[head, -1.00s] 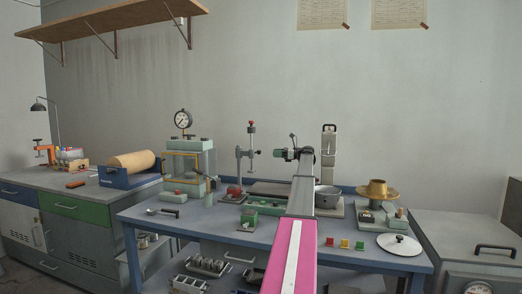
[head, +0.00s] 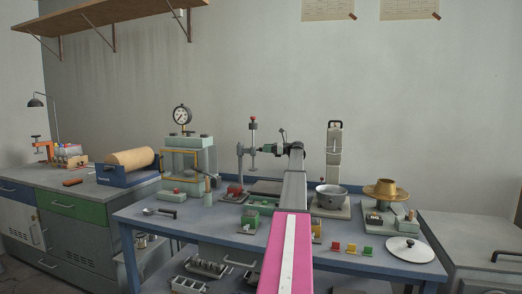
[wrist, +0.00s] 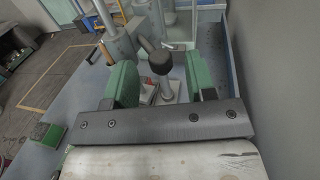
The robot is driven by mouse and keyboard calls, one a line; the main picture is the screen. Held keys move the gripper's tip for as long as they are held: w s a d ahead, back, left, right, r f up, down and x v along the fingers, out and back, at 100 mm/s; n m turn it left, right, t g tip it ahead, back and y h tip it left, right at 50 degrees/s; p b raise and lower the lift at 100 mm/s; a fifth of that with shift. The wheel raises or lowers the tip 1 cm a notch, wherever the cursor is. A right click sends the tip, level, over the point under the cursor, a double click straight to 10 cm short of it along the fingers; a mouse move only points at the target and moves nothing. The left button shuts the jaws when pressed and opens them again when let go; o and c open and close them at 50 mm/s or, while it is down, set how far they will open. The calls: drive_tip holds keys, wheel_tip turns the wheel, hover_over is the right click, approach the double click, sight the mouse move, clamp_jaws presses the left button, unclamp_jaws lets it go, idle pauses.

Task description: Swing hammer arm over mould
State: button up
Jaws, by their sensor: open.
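The hammer stand (head: 240,160) is a grey post on the blue bench with a side arm. Its hammer (head: 253,132) has a red top, a dark weight and a thin rod hanging upright. My gripper (head: 266,150) is just right of the hammer rod in the head view. In the wrist view my gripper (wrist: 160,88) is open. Its two green fingers stand apart, with the dark round hammer head (wrist: 160,62) showing between and beyond them; I see no contact. A red object (head: 234,190) sits by the stand's foot. I cannot tell which thing is the mould.
A grey bowl (head: 333,196) stands below a tall handled column (head: 335,150). A brass hat-shaped piece (head: 385,188) is further right. A green block (head: 250,219) and small coloured blocks (head: 352,247) lie near the front. A glazed press (head: 188,160) stands left.

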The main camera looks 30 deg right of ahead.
drive_tip(key=shift+x, duration=1.65)
clamp_jaws()
